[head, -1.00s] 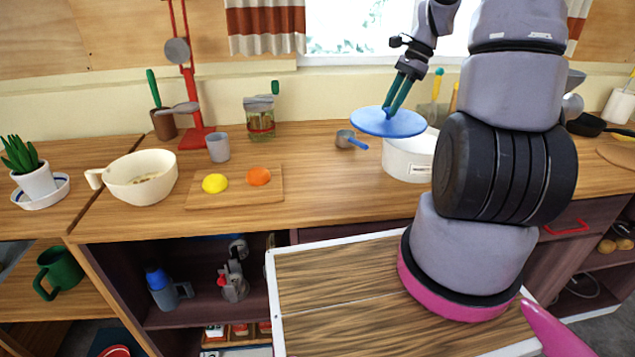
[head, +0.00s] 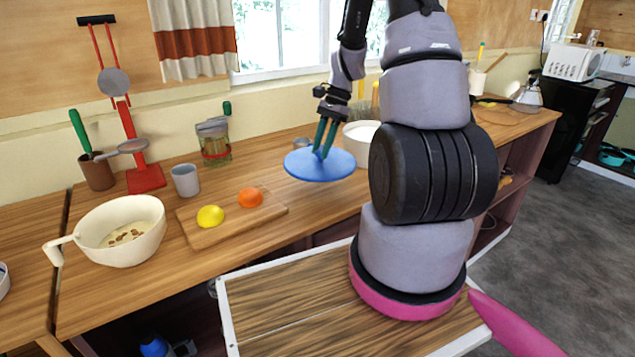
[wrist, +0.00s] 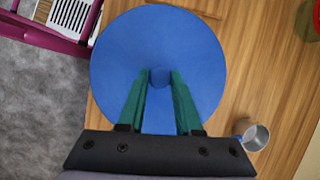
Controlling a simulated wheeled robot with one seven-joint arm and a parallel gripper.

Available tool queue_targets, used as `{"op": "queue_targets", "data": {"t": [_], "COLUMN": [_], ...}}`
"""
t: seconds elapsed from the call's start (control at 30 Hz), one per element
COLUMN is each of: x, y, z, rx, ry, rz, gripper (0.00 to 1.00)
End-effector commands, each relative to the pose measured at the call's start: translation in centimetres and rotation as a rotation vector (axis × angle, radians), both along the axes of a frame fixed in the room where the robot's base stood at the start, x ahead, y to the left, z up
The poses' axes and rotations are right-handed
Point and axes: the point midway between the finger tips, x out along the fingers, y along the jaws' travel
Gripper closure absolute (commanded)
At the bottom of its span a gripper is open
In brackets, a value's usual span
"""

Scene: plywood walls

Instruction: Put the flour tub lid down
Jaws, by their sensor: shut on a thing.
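My gripper (head: 324,150) is shut on that knob from above and holds the lid roughly level over the counter. In the wrist view the lid (wrist: 195,60) fills the middle, with the green fingers (wrist: 160,85) closed on its knob. The white flour tub (head: 361,137) stands on the counter behind and right of the lid, partly hidden by my arm. I cannot tell the exact gap between lid and counter.
A cutting board (head: 187,228) with a lemon (head: 210,216) and an orange (head: 250,197) lies left of the lid. A metal scoop (wrist: 256,136) is close to the lid. A cream bowl (head: 128,240) stands farther left. The counter (head: 330,205) before the lid is bare.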

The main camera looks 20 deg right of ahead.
Motion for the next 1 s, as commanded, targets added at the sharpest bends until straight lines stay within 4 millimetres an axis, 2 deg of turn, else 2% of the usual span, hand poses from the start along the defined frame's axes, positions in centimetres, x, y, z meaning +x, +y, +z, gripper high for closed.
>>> {"op": "queue_targets", "data": {"t": [0.03,0.13,0.37,0.57,0.97,1.0], "x": [-0.1,-0.1,0.0,-0.1,0.0,0.0], "y": [0.0,0.0,0.0,0.0,0.0,0.0], "z": [-1.1,-2.9,-4.8,-7.5,-8.2,-8.1], "rx": [0.003,0.002,0.001,0.002,0.001,0.0], "ry": [0.005,0.003,0.002,0.004,0.001,0.0], "rz": [-0.001,0.0,-0.001,-0.002,-0.001,-0.001], "gripper": [1.0,1.0,1.0,1.0,1.0,0.52]}}
